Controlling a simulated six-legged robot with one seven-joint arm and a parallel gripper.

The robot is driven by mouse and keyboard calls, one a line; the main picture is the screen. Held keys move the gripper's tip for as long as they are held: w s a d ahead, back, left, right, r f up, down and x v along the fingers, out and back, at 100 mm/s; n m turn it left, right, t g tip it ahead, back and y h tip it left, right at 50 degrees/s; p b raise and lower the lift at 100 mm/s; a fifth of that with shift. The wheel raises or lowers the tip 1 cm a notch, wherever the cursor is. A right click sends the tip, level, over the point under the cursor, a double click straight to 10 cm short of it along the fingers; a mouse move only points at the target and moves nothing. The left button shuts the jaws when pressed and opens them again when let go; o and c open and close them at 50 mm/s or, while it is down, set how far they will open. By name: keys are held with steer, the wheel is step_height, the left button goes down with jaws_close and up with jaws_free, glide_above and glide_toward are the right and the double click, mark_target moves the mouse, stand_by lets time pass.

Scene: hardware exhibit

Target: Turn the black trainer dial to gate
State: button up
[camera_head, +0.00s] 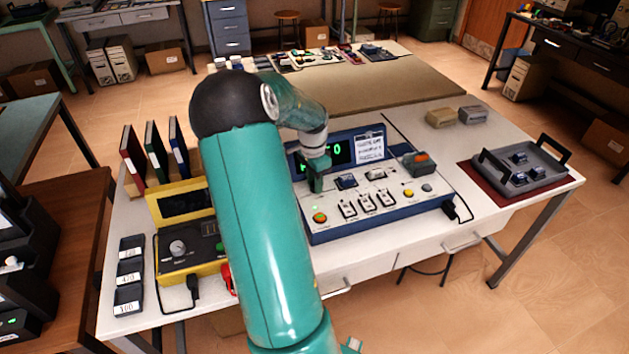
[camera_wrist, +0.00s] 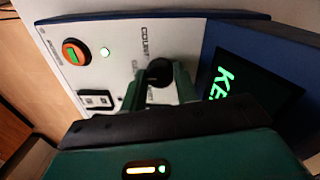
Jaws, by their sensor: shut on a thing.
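The trainer (camera_head: 400,215) is a blue-edged unit with a white sloped panel and a dark display (camera_head: 337,151) with green characters. In the wrist view, its black dial (camera_wrist: 160,70) is a round knob on the panel, with the printed word COUNT above it; another label beside it is partly hidden. My gripper (camera_head: 317,182) is at the panel's left part, below the display, and hides the dial in the head view. In the wrist view, my gripper (camera_wrist: 159,84) has its green fingers on both sides of the dial, shut on it. The dial's pointer cannot be made out.
A yellow case (camera_head: 178,262) stands left of the trainer, with small trays (camera_head: 130,275) beyond. A grey tray (camera_head: 521,169) sits at right. The table between trainer and grey tray is mostly clear.

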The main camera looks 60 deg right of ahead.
mark_target(313, 182)
stand_by(0.4)
steer(key=o, duration=1)
steer(key=r, duration=1.3)
steer(key=shift+w+d+r, duration=0.2)
steer(key=shift+w+r, duration=0.15)
steer(key=shift+r, duration=0.05)
